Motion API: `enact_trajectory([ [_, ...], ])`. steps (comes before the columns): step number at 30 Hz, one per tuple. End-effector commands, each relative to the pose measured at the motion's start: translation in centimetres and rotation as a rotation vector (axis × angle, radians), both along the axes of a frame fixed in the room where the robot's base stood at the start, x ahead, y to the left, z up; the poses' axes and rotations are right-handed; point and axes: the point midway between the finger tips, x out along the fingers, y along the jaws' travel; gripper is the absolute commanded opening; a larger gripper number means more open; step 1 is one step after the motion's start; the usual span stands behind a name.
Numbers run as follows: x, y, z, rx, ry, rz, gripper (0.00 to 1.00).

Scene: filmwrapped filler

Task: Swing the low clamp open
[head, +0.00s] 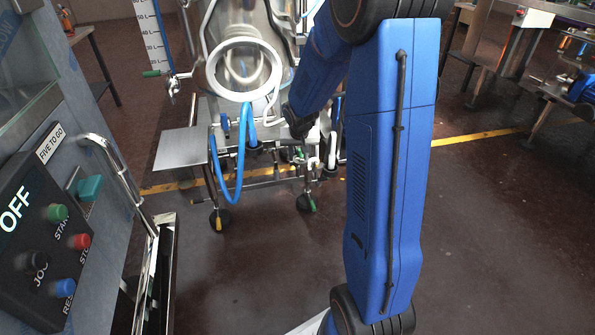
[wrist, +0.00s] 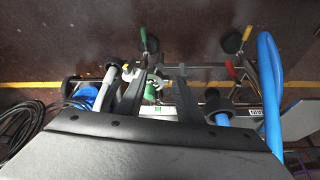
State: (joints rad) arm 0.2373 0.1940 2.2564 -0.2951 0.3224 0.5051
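The low clamp appears to be the small silver fitting with a green part (wrist: 152,90) low on the filler's frame in the wrist view. In the head view a silver fitting (head: 311,163) shows just below my gripper (head: 299,128). In the wrist view my gripper (wrist: 155,86) has its two dark fingers spread, one on each side of the silver and green fitting. The fingers look open, and I cannot tell whether either touches it. My blue arm covers the filler's right side in the head view.
A blue hose (head: 238,160) loops down the filler's front and also shows in the wrist view (wrist: 270,85). A metal shelf (head: 181,150) juts out left. A control panel (head: 45,245) stands at near left. Floor (head: 260,260) before the filler is clear.

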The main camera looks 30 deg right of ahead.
Motion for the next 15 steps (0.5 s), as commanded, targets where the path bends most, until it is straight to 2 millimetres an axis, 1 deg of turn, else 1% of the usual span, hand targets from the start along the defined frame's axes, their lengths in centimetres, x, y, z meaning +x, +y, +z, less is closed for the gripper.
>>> enact_trajectory([
  [3, 0.5, -0.3, -1.8, 0.001, 0.003, 0.002, 0.33],
  [15, 2.4, -1.3, -6.9, 0.001, 0.002, 0.001, 0.33],
])
